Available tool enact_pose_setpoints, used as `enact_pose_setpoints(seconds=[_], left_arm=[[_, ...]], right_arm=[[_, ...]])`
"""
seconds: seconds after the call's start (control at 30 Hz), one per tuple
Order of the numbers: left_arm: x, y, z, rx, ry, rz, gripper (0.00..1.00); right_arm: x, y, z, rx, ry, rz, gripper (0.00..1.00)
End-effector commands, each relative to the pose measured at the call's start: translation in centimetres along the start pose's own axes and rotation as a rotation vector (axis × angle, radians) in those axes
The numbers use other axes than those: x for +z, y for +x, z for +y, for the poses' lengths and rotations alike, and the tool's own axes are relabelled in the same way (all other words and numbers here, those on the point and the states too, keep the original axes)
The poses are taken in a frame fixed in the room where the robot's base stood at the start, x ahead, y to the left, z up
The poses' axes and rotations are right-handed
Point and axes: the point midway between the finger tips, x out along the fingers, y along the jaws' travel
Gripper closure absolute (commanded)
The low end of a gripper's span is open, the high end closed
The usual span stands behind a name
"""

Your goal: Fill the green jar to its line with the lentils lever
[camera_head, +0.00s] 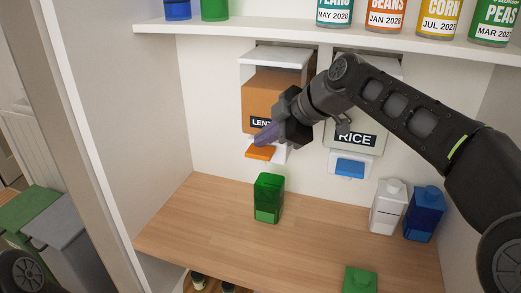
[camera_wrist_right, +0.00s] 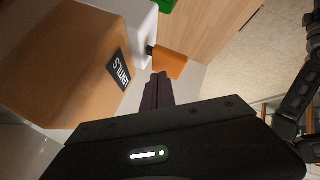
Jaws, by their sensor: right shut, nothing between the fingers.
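The lentils dispenser (camera_head: 268,92) hangs on the back wall, brown-orange with a black label partly covered by my gripper. It fills the left of the wrist view (camera_wrist_right: 60,60), where the label reads LENTILS. Its orange lever (camera_head: 259,153) sticks out below, and shows ahead of my fingers in the wrist view (camera_wrist_right: 171,64). My right gripper (camera_head: 262,138) is shut and empty, its fingertips close by the lever; I cannot tell whether they touch. The green jar (camera_head: 268,193) stands upright on the counter below the lever, with a brighter green lower part. My left gripper is out of view.
A rice dispenser (camera_head: 352,138) with a blue lever (camera_head: 350,168) hangs to the right. White (camera_head: 388,208) and blue (camera_head: 424,214) jars stand at the counter's right, another green container (camera_head: 360,281) at the front. Cans line the shelf (camera_head: 300,32) above. The counter's left is clear.

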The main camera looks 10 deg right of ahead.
Motion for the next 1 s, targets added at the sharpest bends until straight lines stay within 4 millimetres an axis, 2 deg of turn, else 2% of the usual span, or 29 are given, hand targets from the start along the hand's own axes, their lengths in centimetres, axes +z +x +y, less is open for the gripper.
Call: enact_pose_setpoints(seconds=[1.0], left_arm=[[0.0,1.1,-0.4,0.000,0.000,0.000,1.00]], right_arm=[[0.7,0.9,-0.7,-0.001,0.000,-0.001,1.00]])
